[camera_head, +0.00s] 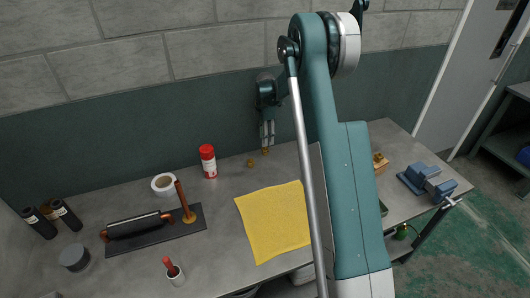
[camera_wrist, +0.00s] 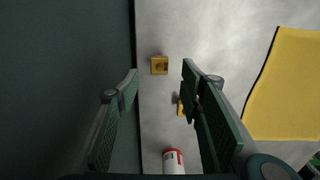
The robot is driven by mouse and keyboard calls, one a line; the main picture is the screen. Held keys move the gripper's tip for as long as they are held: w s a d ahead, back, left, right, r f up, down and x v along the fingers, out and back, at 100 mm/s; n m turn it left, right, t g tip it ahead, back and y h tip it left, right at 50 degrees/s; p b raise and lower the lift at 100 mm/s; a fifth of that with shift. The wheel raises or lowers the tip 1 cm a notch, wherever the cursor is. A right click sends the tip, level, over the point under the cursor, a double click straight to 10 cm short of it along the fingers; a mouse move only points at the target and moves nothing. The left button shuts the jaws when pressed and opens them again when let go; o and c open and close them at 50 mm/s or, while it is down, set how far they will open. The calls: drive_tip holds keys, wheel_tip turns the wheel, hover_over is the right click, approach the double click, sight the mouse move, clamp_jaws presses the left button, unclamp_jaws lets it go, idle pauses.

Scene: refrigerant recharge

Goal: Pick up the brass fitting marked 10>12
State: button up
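A small brass fitting (camera_head: 265,151) sits on the table just below my gripper (camera_head: 267,142), near the wall. In the wrist view this fitting (camera_wrist: 159,65) lies between and just past the tips of my gripper (camera_wrist: 160,78). The fingers are open and empty, pointing down. A second brass fitting (camera_head: 250,163) stands a little to the left in the head view. In the wrist view this second fitting (camera_wrist: 181,107) is partly hidden behind the right finger. I cannot read a 10>12 marking on either fitting.
The red can (camera_head: 208,161) stands left of the fittings. A yellow cloth (camera_head: 272,222) lies in front. A white tape roll (camera_head: 164,185), a dark mat (camera_head: 150,243) with a copper pipe, and a blue vise (camera_head: 427,183) are farther off. The wall (camera_head: 130,155) is close behind.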

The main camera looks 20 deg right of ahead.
sight(265, 149)
drive_tip(key=shift+f, duration=0.2)
drive_tip(key=shift+f, duration=1.25)
drive_tip(key=shift+f, duration=0.15)
drive_tip(key=shift+f, duration=2.45)
drive_tip(key=shift+c, duration=0.5)
drive_tip(key=c, duration=0.9)
